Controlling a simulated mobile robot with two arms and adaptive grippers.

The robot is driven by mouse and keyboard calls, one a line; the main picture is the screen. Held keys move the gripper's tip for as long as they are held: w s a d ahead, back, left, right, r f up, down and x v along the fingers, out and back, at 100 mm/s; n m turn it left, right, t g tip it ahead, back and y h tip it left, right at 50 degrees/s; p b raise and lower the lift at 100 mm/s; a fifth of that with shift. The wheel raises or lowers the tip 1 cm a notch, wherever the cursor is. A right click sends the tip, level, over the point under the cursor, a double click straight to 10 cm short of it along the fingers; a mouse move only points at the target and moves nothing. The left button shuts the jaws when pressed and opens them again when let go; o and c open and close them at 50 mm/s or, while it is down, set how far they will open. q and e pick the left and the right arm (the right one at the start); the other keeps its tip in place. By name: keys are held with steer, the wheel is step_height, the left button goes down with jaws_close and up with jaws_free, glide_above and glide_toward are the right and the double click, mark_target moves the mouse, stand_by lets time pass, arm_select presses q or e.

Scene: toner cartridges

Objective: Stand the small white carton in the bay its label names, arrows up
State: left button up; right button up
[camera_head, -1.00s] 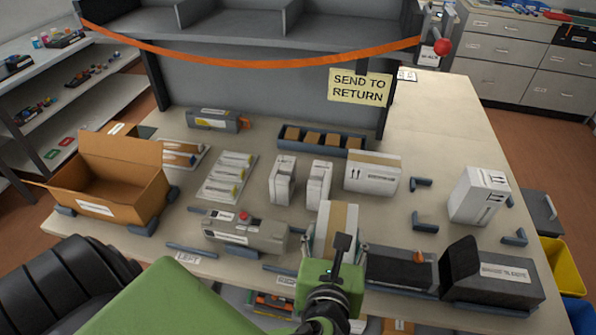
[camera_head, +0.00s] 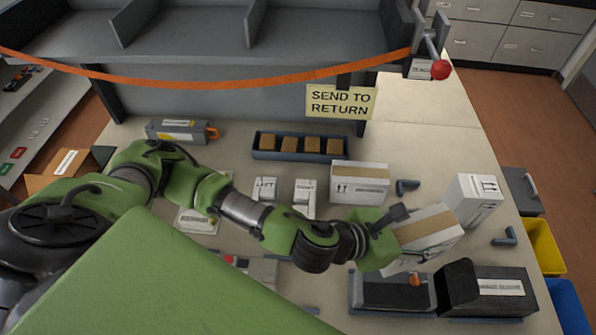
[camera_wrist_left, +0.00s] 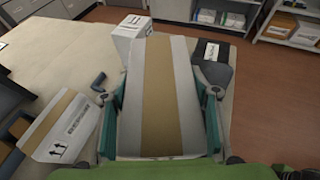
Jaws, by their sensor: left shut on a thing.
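My left gripper (camera_head: 398,246) is shut on a white carton with a tan tape strip (camera_head: 430,230), held above the table at the right. In the left wrist view the same carton (camera_wrist_left: 180,75) sits between the two teal fingers (camera_wrist_left: 160,128). I see no readable label or arrows on it. Two small white cartons stand at mid-table, one marked LEFT (camera_head: 264,187), the other apparently RIGHT (camera_head: 306,190). A longer white carton (camera_head: 358,186) with up arrows lies behind; a tall white carton (camera_head: 474,203) with arrows stands at the right. My right gripper is not in view.
A shelf with dividers (camera_head: 250,25) stands at the back, with an orange strap (camera_head: 200,86) across it. A blue tray of brown blocks (camera_head: 300,146) sits below. Dark units (camera_head: 490,290) stand at the front right. Small grey corner stops (camera_head: 505,237) mark the right.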

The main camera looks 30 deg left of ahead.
arm_select(q)
steer(key=shift+s+r, duration=0.1)
steer(key=w+a+f, duration=0.2)
steer(key=a+f, duration=0.1)
steer(key=f, duration=0.1)
steer(key=w+a+f, duration=0.3)
steer(key=a+f, duration=0.1)
steer(key=w+a+f, duration=0.3)
steer(key=a+f, duration=0.1)
steer(key=f, duration=0.1)
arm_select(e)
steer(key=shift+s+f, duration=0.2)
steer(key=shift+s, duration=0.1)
arm_select(q)
steer(key=shift+f+b, duration=0.15)
steer(key=shift+b, duration=0.2)
steer(key=o, duration=1.4)
steer(key=shift+s, duration=0.1)
steer(key=shift+o, duration=0.2)
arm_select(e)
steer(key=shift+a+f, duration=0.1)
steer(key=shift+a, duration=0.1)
